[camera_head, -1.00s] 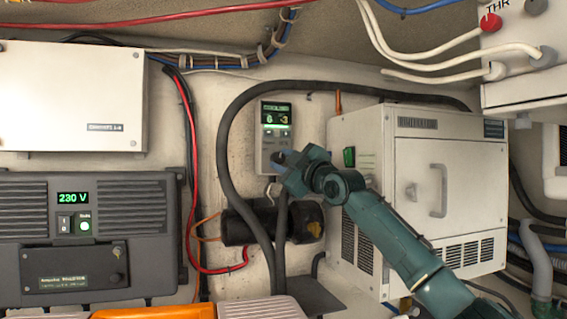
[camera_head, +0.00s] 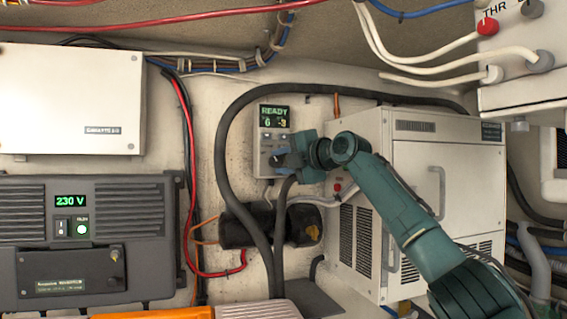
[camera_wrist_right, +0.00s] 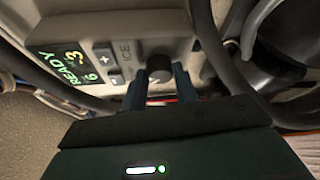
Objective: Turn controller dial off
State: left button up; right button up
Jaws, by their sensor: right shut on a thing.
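The controller (camera_head: 265,150) is a light grey box on the back wall, with a lit screen (camera_head: 274,116) reading READY and 6 -3. In the right wrist view its screen (camera_wrist_right: 68,68) and plus and minus buttons (camera_wrist_right: 104,56) show beside a dark round dial (camera_wrist_right: 159,67). My right gripper (camera_head: 279,160) is at the lower part of the controller. In the right wrist view its two fingers (camera_wrist_right: 159,86) are around the dial, one on each side, shut on it. The dial is hidden in the head view. My left gripper is not in view.
A thick black hose (camera_head: 222,170) loops left of and above the controller. A white cabinet (camera_head: 425,130) with a handle stands close on the right, beside my right arm. A black cylinder (camera_head: 236,226) lies below. An inverter (camera_head: 95,215) is at the left.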

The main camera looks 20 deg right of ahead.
jog(key=n+h, duration=0.1)
jog(key=n, duration=0.1)
jog(key=n+g+h, duration=0.1)
jog(key=n, duration=0.1)
jog(key=shift+a+r, duration=0.15)
jog(key=shift+a, duration=0.05)
jog(key=shift+n, duration=0.4)
jog(key=o, duration=1)
